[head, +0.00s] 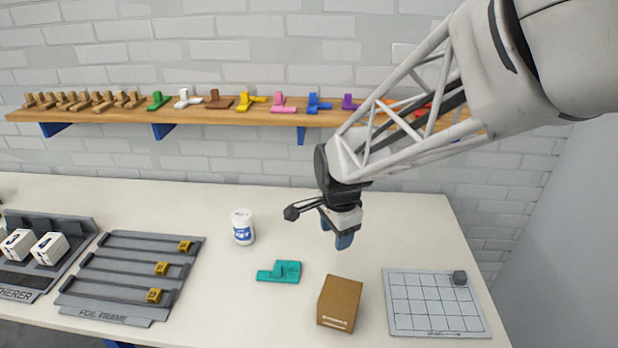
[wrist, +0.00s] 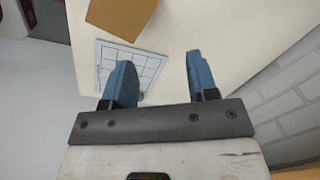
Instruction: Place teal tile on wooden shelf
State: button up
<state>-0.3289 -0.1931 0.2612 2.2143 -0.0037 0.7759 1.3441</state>
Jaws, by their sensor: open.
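The teal tile (head: 280,272) lies on the white table, left of the brown box. It is a flat piece with a raised part, and it does not show in the wrist view. The wooden shelf (head: 230,113) runs along the brick wall above the table and holds a row of coloured pieces. My gripper (head: 341,236) hangs above the table, up and to the right of the teal tile. In the wrist view its two blue fingers (wrist: 165,85) are apart with nothing between them.
A white bottle (head: 243,227) stands behind the tile. The foil frame rack (head: 125,285) is at left. Several pieces crowd the shelf.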

aim_at(280, 268)
jog(key=w+a+f+m, duration=0.1)
jog(key=a+f+m, duration=0.1)
jog(key=a+f, duration=0.2)
jog(key=w+a+f+m, duration=0.2)
jog(key=a+f, duration=0.2)
jog(key=a, duration=0.1)
jog(key=w+a+f+m+g, duration=0.1)
jog(key=w+a+f+m, duration=0.1)
jog(key=a+f, duration=0.2)
jog(key=shift+w+a+f, duration=0.1)
jog(key=shift+a+f, duration=0.05)
jog(key=shift+a, duration=0.5)
jog(key=shift+f, duration=1.25)
jog(key=shift+f, duration=2.65)
grip_shut()
